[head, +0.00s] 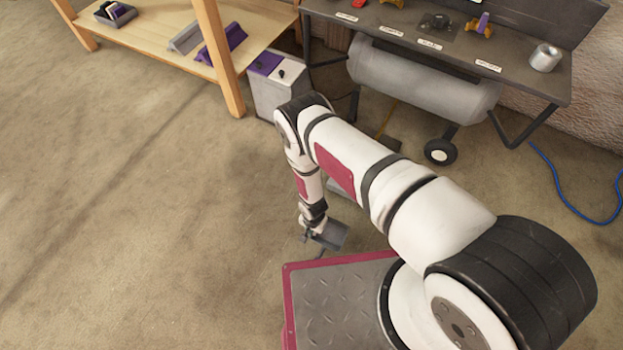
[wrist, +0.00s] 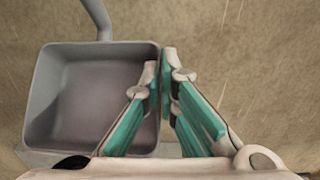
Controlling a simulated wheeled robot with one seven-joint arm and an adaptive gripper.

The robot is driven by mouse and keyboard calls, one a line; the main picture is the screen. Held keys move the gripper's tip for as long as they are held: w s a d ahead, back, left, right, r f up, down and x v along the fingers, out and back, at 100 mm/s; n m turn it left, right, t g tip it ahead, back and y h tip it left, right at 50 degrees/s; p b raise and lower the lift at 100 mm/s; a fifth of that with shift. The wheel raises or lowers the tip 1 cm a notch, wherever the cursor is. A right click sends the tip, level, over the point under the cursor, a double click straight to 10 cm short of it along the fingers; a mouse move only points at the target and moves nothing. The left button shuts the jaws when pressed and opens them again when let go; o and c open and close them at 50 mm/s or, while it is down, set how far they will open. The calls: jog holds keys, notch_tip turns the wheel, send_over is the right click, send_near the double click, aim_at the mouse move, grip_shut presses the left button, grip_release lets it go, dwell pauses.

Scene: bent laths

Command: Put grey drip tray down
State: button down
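The grey drip tray (wrist: 105,95) is a shallow, square-cornered pan with a tube-like arm rising from its far wall. It fills the left of the wrist view and looks empty. My gripper (wrist: 160,72) is shut on its right wall, with one finger inside the tray and one outside. In the head view my gripper (head: 310,232) is low, beside my base, with the tray (head: 332,236) at its right. I cannot tell whether the tray touches the floor.
A wooden shelf unit (head: 228,55) holds a purple and a grey lath piece. A grey-and-purple bin (head: 277,88) stands beside it. A dark workbench (head: 425,40) with a cylindrical tank (head: 425,85) underneath is at the back. A blue hose (head: 570,205) lies right. The floor at left is clear.

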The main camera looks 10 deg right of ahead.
jog(key=w+d+r+n, duration=0.1)
jog(key=w+d+r, duration=0.1)
jog(key=w+r, duration=0.85)
jog(key=w+d+r+n, duration=0.15)
jog(key=w+r, duration=0.35)
jog(key=r, duration=1.1)
jog(key=s+d+r+n, duration=0.1)
jog(key=d+r, duration=0.2)
jog(key=r, duration=0.7)
jog(key=s+d+r+n, duration=0.15)
jog(key=d+r, duration=0.25)
jog(key=r, duration=0.6)
jog(key=d+r+n, duration=0.2)
jog(key=d+r, duration=0.1)
jog(key=r, duration=0.7)
jog(key=s+r+p, duration=0.5)
jog(key=r+p, duration=0.6)
jog(key=p, duration=0.2)
jog(key=s+r+p, duration=0.5)
jog(key=r+p, duration=0.6)
jog(key=p, duration=0.2)
jog(key=shift+r, duration=0.25)
jog(key=shift+d, duration=0.1)
